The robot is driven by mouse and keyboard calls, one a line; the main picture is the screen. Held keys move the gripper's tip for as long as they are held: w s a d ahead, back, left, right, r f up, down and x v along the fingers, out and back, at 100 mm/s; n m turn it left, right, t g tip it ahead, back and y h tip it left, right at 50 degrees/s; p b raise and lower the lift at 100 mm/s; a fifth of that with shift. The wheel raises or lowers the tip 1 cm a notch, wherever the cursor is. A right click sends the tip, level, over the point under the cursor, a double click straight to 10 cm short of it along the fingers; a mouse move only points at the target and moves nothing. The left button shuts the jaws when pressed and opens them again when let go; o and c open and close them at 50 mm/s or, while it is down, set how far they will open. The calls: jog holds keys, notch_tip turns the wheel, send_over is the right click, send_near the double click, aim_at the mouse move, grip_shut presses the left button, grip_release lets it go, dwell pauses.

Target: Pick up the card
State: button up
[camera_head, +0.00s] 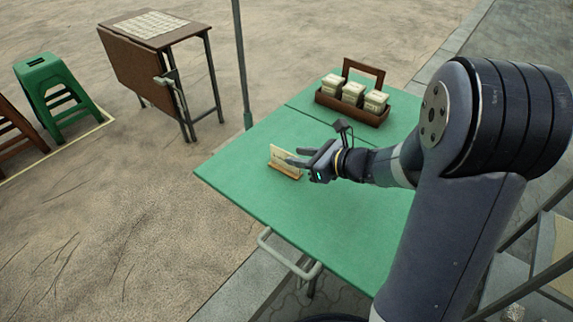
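A small cream card (279,153) stands upright, leaning slightly, in a low wooden holder (285,173) on the green table (245,183). My gripper (294,156) reaches in from the right, at the card's right end. Its two dark fingers point left with a gap between them, so it looks open. One finger overlaps the card's right part in the picture. I cannot tell whether it touches the card. The card's right edge is partly hidden by the fingers.
A brown wooden carrier (347,109) with three boxes of cards stands at the table's back. A thin pole (241,60) rises at the table's back left corner. A brown side table (180,40) and a green stool (50,85) stand farther left. The table's front left is clear.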

aim_at(292, 155)
jog(key=b+x, duration=0.1)
jog(key=x, duration=0.4)
jog(key=shift+w+a, duration=0.1)
jog(key=shift+a, duration=0.05)
grip_shut()
